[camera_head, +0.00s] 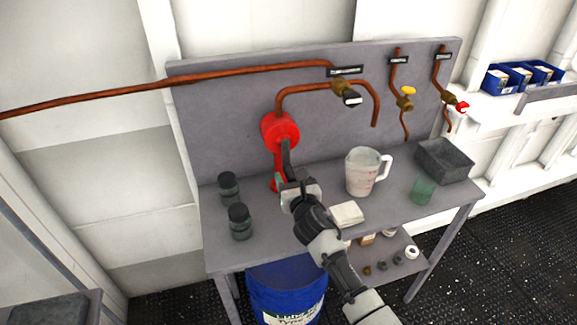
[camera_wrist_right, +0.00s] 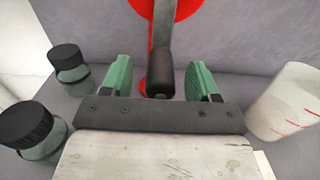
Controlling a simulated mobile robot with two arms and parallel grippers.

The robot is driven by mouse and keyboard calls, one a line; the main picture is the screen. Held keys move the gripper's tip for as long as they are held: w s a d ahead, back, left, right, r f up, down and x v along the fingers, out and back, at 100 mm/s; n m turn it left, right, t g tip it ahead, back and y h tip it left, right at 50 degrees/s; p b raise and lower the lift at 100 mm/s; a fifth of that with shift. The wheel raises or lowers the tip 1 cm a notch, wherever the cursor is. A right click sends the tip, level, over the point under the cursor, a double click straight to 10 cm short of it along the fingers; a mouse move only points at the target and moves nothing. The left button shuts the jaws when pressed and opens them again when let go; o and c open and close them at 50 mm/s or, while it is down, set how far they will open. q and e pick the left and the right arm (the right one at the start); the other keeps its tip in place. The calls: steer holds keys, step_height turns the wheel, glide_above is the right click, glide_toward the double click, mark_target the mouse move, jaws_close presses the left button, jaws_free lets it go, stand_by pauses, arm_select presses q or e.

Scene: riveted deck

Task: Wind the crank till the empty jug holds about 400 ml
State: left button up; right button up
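A red hand pump (camera_head: 281,131) stands at the back of the grey bench. Its grey crank arm hangs down and ends in a black handle (camera_wrist_right: 160,77). A translucent jug (camera_head: 361,174) with red marks and a white handle stands right of the pump, below a copper spout; I make out no liquid level in it. It also shows in the right wrist view (camera_wrist_right: 290,103). My right gripper (camera_wrist_right: 161,82) is open, its green-padded fingers on either side of the crank handle with gaps visible. In the head view the gripper (camera_head: 290,182) hides part of the pump's base. My left gripper is out of view.
Two dark-lidded jars (camera_head: 240,222) stand at the bench's left. A folded white cloth (camera_head: 347,214), a green glass (camera_head: 422,190) and a grey bin (camera_head: 444,161) are to the right. Copper pipes with valves (camera_head: 406,98) run along the back panel. A blue drum (camera_head: 286,292) stands below.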

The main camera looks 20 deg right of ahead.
steer(key=c, duration=0.8)
steer(key=a+r+p, duration=0.2)
steer(key=r, duration=0.1)
steer(key=a+r+p, duration=0.2)
steer(key=r+p, duration=0.1)
steer(key=a+r+p, duration=0.2)
steer(key=r+p, duration=0.1)
steer(key=r, duration=0.1)
steer(key=shift+a, duration=0.15)
